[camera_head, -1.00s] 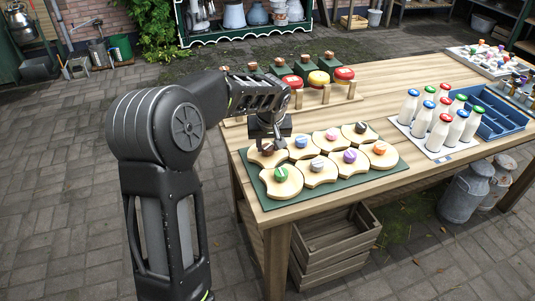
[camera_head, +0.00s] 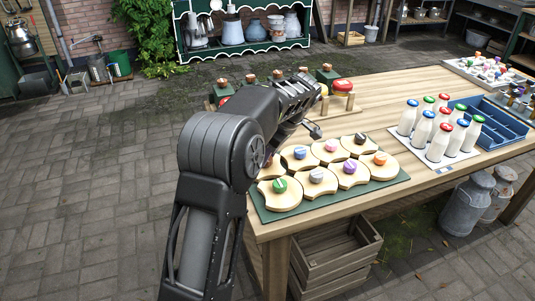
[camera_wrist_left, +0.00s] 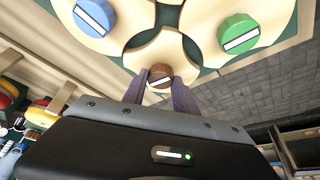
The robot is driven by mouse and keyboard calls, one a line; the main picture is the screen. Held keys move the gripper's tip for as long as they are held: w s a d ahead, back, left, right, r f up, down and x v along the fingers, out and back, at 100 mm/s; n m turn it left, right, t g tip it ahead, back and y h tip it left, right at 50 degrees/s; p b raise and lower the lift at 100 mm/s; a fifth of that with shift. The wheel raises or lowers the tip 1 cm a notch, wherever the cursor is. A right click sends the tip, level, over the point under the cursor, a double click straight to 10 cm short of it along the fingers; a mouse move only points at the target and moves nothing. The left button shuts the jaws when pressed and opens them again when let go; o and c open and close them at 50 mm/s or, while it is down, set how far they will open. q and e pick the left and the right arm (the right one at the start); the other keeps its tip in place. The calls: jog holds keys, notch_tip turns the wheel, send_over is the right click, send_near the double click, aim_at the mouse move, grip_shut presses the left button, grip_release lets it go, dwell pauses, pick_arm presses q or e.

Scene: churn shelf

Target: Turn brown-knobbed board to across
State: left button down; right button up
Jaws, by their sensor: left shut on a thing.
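The brown-knobbed board is a pale wooden piece with scooped sides. In the wrist view its brown knob (camera_wrist_left: 160,75) sits between the two fingers of my left gripper (camera_wrist_left: 160,86), which is shut on it. The white line on the knob runs slanted. In the head view only part of this board (camera_head: 270,171) shows, at the back left corner of the green mat (camera_head: 325,197). My forearm hides its knob and my left fingertips there. My right gripper is not in view.
Several similar boards with coloured knobs sit close by: green (camera_head: 280,185), blue (camera_head: 300,152), grey (camera_head: 316,175). Milk bottles (camera_head: 422,132) and a blue crate (camera_head: 492,122) stand to the right.

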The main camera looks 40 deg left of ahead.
pick_arm(q)
jog(key=shift+n+g, duration=0.3)
jog(key=shift+n, duration=0.4)
jog(key=c, duration=1)
grip_release()
